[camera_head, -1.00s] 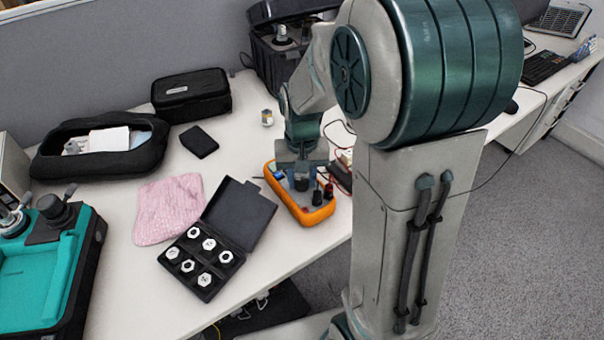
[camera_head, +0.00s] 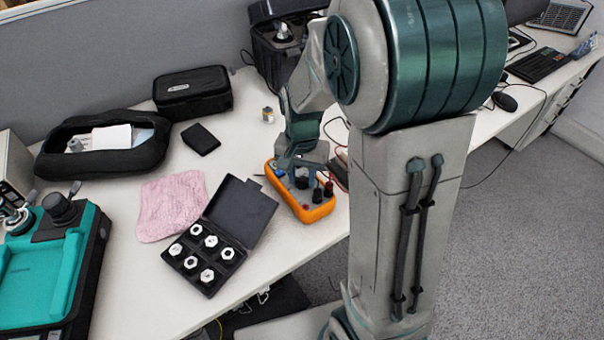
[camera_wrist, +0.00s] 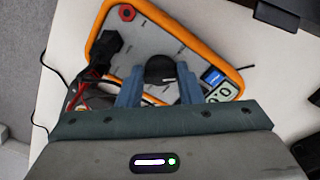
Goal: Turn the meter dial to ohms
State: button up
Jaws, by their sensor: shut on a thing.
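The orange-rimmed meter (camera_head: 317,213) lies on the table near its front edge, below my gripper. In the wrist view the meter (camera_wrist: 217,47) shows a grey face, a round black dial (camera_wrist: 160,70), a small display (camera_wrist: 222,93) and a blue patch beside it. My gripper (camera_wrist: 159,84) is over the meter with its blue fingers on either side of the dial, shut on it. In the head view my gripper (camera_head: 301,176) partly covers the meter face. The dial's markings and pointer cannot be read.
Black and red plugs with leads (camera_wrist: 104,50) sit at one end of the meter. An open black case of white hex pieces (camera_head: 240,212) and a pink cloth (camera_head: 172,205) lie to the left. A small black box (camera_head: 200,139) lies behind them.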

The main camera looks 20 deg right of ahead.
aim_at(302, 178)
jog(key=o, duration=1)
jog(key=shift+c, duration=0.2)
notch_tip(302, 178, up, 14)
jog(key=p, duration=0.2)
